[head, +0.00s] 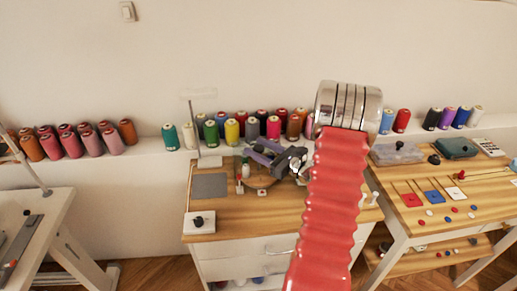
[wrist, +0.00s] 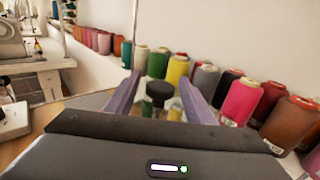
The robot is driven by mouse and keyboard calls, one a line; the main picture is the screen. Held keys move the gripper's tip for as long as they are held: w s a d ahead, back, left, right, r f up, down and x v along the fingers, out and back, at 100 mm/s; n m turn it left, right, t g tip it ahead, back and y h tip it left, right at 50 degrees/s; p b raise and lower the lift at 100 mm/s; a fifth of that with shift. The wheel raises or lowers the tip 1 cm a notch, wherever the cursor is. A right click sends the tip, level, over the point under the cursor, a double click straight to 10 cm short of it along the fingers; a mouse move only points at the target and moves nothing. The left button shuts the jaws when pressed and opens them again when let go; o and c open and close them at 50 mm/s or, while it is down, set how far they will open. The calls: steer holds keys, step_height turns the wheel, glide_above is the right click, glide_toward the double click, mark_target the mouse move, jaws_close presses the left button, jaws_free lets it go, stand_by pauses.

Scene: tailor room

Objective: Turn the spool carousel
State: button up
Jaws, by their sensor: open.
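The spool carousel (head: 262,181) looks like a low round brown disc on the middle wooden table, with a few small spools on it. My gripper (head: 252,149) is over its back part and hides some of it. The purple fingers are apart. In the wrist view, a black round-topped knob (wrist: 159,92) stands between the open fingers of my gripper (wrist: 158,78), with a gap on each side. I cannot tell for certain whether the knob belongs to the carousel. The disc itself is hidden behind my gripper body in the wrist view.
Large thread spools (head: 232,131) line the wall ledge behind the table. A grey mat (head: 209,186), a white box with a black knob (head: 199,222) and a thin stand (head: 209,161) are left of the carousel. Another table with coloured pieces (head: 433,197) stands at right.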

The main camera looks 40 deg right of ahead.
jaws_close()
stand_by(0.6)
